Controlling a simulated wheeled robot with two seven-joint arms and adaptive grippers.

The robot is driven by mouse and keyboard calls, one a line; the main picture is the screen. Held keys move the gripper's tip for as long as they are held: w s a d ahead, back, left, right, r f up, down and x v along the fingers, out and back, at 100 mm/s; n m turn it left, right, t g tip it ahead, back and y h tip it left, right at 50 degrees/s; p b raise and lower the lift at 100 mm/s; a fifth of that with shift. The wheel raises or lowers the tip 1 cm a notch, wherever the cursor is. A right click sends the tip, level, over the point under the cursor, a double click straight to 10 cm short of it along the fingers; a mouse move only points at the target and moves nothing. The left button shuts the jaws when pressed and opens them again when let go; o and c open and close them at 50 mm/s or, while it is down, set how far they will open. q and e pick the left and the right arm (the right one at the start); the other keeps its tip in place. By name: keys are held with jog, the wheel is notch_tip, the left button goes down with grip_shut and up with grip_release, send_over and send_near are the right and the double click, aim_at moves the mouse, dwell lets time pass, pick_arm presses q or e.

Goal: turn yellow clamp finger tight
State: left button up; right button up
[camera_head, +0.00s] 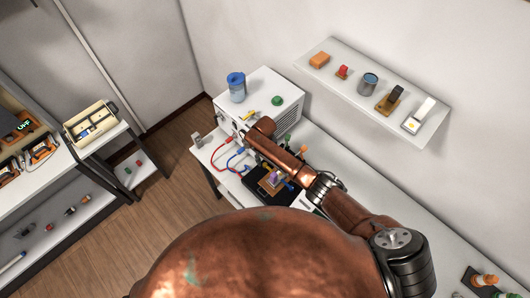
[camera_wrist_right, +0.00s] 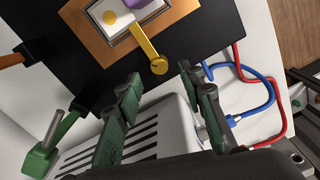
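The yellow clamp (camera_wrist_right: 146,46), a narrow bar with a round knob (camera_wrist_right: 159,67) at its end, reaches over the rim of a framed plate in the right wrist view. The plate sits on an orange-brown block (camera_wrist_right: 92,38) and carries a purple piece (camera_wrist_right: 139,3), cut off by the frame's top edge. My right gripper (camera_wrist_right: 157,84) is open, its two green fingers apart and nothing between them. The knob lies just beyond the fingertips, near the middle of the gap. In the head view the block (camera_head: 272,186) shows below my right arm; the clamp is too small to tell. My left gripper is not in view.
A white vented box (camera_head: 262,92) with a blue-lidded jar (camera_head: 236,86) stands behind the arm. Red (camera_head: 222,146) and blue (camera_head: 236,157) cables loop at its front. A wall shelf (camera_head: 345,89) holds several small items. The bench's right stretch (camera_head: 400,186) is mostly clear.

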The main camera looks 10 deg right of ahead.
aim_at(265, 164)
notch_tip(265, 164, up, 8)
jog(key=shift+r, duration=0.2)
dwell(0.7)
